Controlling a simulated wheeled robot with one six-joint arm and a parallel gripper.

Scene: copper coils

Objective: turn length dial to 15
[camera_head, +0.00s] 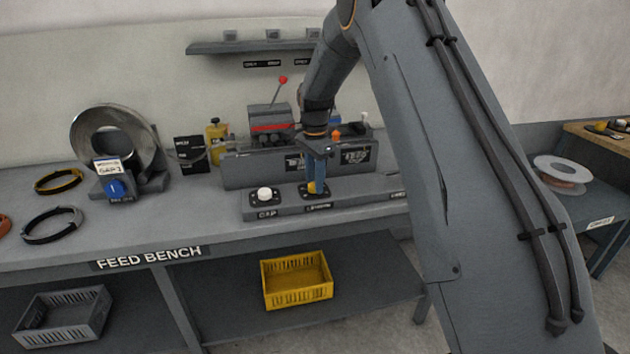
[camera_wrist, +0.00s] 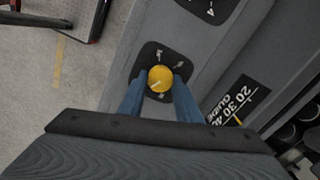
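The yellow length dial (camera_wrist: 160,78) sits on a dark plate (camera_wrist: 151,56) with small marks too blurred to read. A pale pointer line on its top points to the lower left in the wrist view. My gripper (camera_wrist: 160,85) is down at the dial, with one blue finger on each side of it. The fingertips are very close to its edges; I cannot tell whether they press on it. In the head view my gripper (camera_head: 317,184) hides most of the dial, leaving a sliver of yellow (camera_head: 312,187).
A white-capped dial (camera_head: 264,194) stands just left on the same grey panel (camera_head: 345,203). Behind it are a dark guide housing (camera_head: 250,171) and a red-knobbed lever (camera_head: 282,80).

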